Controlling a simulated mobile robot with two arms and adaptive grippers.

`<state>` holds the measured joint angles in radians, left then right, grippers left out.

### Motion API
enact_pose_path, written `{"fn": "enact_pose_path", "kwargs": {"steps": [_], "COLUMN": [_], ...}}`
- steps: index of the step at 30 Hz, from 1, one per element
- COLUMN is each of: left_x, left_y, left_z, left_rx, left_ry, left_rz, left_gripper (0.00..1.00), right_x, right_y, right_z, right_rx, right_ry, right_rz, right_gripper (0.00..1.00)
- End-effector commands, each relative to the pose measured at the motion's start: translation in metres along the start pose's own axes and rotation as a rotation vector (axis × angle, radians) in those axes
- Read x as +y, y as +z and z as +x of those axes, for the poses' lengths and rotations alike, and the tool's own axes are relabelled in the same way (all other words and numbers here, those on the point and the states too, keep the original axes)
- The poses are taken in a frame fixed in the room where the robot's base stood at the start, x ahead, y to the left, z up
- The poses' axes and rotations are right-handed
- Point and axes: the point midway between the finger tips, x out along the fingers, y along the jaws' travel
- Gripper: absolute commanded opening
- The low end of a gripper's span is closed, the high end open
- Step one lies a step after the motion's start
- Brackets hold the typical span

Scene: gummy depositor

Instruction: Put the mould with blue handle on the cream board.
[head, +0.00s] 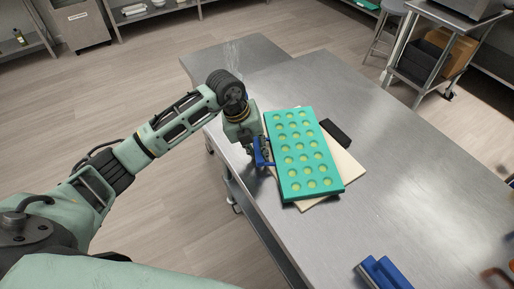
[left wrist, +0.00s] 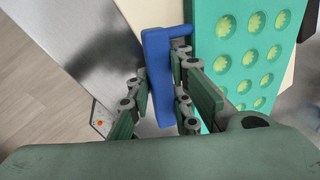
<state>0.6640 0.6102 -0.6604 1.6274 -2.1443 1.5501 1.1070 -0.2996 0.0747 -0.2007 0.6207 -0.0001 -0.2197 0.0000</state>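The teal mould (head: 300,188) has rows of round yellow-green cavities and a blue handle (head: 261,152) on its left side. It lies over the cream board (head: 347,168), which shows past its right side and lower end. I cannot tell whether the mould touches the board or is held just above it. My left gripper (left wrist: 160,85) has its fingers on both sides of the blue handle (left wrist: 157,60) and appears shut on it. The mould (left wrist: 205,60) and part of the board (left wrist: 155,12) also show in the left wrist view.
A black block (head: 336,132) is beside the mould's right side. A blue object (head: 382,272) is at the table's near edge. The steel table (head: 420,190) is clear to the right. A trolley (head: 432,60) with boxes and a stool stand beyond.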

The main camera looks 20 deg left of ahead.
Motion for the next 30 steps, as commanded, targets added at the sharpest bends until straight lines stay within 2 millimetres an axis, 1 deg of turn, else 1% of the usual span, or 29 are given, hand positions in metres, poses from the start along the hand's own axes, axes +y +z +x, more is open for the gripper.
{"fn": "enact_pose_path", "kwargs": {"steps": [1, 6, 14, 18, 19, 23, 30], "left_x": [0.0, 0.001, 0.0, -0.002, -0.001, -0.001, -0.001], "left_y": [0.0, 0.0, 0.0, 0.0, 0.001, 0.002, 0.002], "left_z": [0.0, 0.0, 0.0, -0.007, -0.009, -0.031, -0.084], "left_rx": [-0.001, 0.0, 0.0, -0.001, -0.003, -0.006, -0.006], "left_ry": [0.001, 0.002, 0.001, 0.001, 0.0, 0.0, 0.0], "left_rz": [0.0, -0.001, -0.001, 0.0, 0.0, 0.001, 0.001], "left_gripper": [0.24, 0.38, 0.38, 0.38, 0.38, 0.38, 0.38], "right_x": [0.0, 0.001, 0.005, 0.006, 0.006, 0.006, 0.006], "right_y": [0.0, 0.0, 0.001, 0.001, 0.001, 0.002, 0.003], "right_z": [0.0, 0.0, -0.001, -0.004, -0.002, 0.004, 0.014], "right_rx": [0.0, -0.001, -0.002, -0.002, -0.002, -0.002, -0.003], "right_ry": [0.0, 0.002, 0.006, 0.007, 0.007, 0.007, 0.007], "right_rz": [0.0, 0.0, -0.002, -0.002, -0.002, -0.002, -0.002], "right_gripper": [0.4, 0.4, 0.4, 0.4, 0.4, 0.4, 0.4]}}
